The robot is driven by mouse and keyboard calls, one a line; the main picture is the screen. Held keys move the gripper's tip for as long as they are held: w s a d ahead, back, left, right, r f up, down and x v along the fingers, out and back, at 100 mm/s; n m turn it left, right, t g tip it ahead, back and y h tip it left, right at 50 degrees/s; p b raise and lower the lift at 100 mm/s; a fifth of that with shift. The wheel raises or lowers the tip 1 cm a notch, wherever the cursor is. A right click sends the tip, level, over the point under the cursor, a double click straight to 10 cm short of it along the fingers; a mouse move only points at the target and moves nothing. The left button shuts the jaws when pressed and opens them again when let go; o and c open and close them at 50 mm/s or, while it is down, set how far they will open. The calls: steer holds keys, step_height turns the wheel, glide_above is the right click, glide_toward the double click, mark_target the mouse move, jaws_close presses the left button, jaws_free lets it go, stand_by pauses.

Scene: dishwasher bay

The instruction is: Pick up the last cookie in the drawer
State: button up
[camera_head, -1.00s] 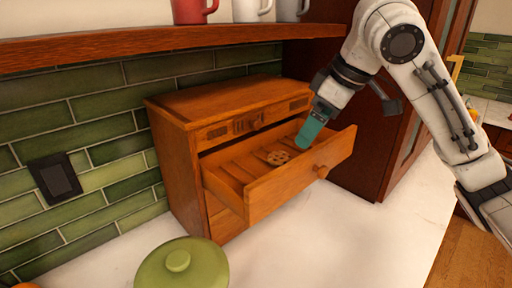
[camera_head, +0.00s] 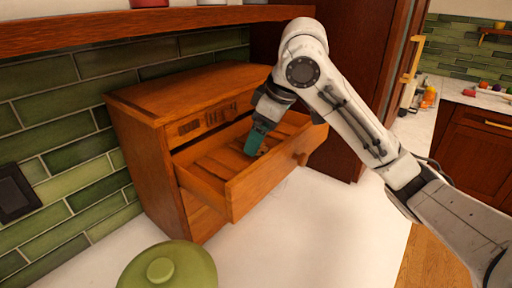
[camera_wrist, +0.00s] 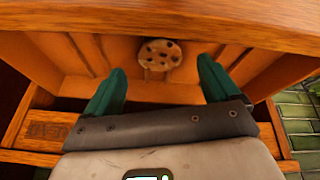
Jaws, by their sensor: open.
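The cookie (camera_wrist: 160,55), round and tan with dark chips, lies on the floor of the open wooden drawer (camera_head: 262,184). In the wrist view it sits ahead of and between the two green fingers of my gripper (camera_wrist: 160,85), near the drawer's wall. In the head view my gripper (camera_head: 256,140) reaches down into the drawer, and only a small part of the cookie (camera_head: 263,151) shows beside the fingers. The fingers are apart with nothing between their tips. I cannot tell whether they touch the drawer floor.
The wooden cabinet (camera_head: 135,140) stands on the white counter (camera_head: 310,230) against green tiles. A green lidded pot (camera_head: 170,270) is in front of it. A wooden shelf (camera_head: 90,32) runs above. A tall dark red cabinet (camera_head: 350,60) stands behind my arm.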

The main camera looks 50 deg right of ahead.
steer(key=shift+x, duration=1.2)
steer(key=shift+c, duration=0.4)
steer(key=c, duration=0.6)
